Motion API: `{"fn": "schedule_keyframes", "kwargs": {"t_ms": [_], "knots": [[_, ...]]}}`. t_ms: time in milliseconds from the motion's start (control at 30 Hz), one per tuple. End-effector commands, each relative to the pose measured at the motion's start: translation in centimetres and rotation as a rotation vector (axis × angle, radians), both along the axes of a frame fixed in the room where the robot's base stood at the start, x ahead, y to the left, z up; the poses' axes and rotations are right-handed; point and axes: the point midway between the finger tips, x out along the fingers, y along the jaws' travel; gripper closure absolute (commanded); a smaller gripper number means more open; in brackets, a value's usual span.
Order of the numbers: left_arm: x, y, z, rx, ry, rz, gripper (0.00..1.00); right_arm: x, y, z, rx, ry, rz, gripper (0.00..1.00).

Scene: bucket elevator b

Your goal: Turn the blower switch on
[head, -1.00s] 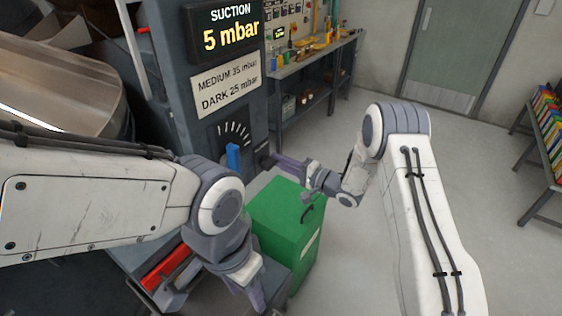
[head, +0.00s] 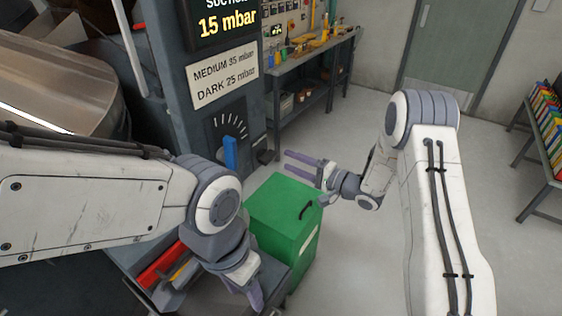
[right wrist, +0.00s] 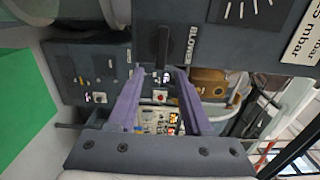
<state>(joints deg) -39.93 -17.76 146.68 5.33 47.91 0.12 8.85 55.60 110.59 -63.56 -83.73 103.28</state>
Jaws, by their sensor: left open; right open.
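The blower switch is a black handle (right wrist: 163,47) beside the "BLOWER" lettering on the dark panel in the right wrist view. It lies parallel to the lettering. In the head view it is a small dark shape (head: 265,156) on the cabinet side, right of the blue lever. My right gripper (head: 287,161) is open and empty, to the right of the switch and apart from it. In the right wrist view its purple fingers (right wrist: 158,73) point toward the switch. My left gripper (head: 251,289) is open, low in front of the cabinet. The suction display (head: 222,22) reads 15 mbar.
A blue lever (head: 231,153) stands under a dial on the cabinet. A green box (head: 285,222) stands below my right gripper. A workbench (head: 318,58) with tools is behind.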

Motion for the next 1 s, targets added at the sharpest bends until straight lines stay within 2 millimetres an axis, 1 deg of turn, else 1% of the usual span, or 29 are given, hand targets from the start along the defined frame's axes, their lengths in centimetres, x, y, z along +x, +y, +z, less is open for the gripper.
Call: {"fn": "schedule_keyframes", "kwargs": {"t_ms": [33, 100, 200, 333, 833, 933, 1000], "knots": [[0.0, 0.0, -0.7, 0.0, 0.0, 0.0, 0.5, -0.5, -1.0, -0.3, 0.0, 0.0, -0.005, 0.5], [0.0, 0.0, -1.1, 0.0, 0.0, -0.001, 0.5, -1.3, -2.0, -0.3, 0.001, 0.001, -0.004, 0.5], [0.0, 0.0, -1.5, 0.0, 0.0, -0.001, 0.5, -2.2, -3.1, -0.2, 0.0, 0.0, -0.002, 0.5], [0.0, 0.0, -1.7, 0.0, 0.0, -0.001, 0.5, -2.9, -3.9, -0.1, -0.001, 0.001, 0.0, 0.5], [0.0, 0.0, -1.7, 0.0, 0.0, -0.001, 0.5, -3.0, -4.0, 0.0, -0.004, -0.001, 0.001, 0.5], [0.0, 0.0, -1.7, 0.0, 0.0, -0.001, 0.5, -2.6, -3.4, 0.2, -0.063, -0.021, -0.012, 0.5], [0.0, 0.0, -1.7, 0.0, 0.0, -0.001, 0.5, -2.0, -2.4, 0.4, -0.165, -0.052, -0.034, 0.5]]}}
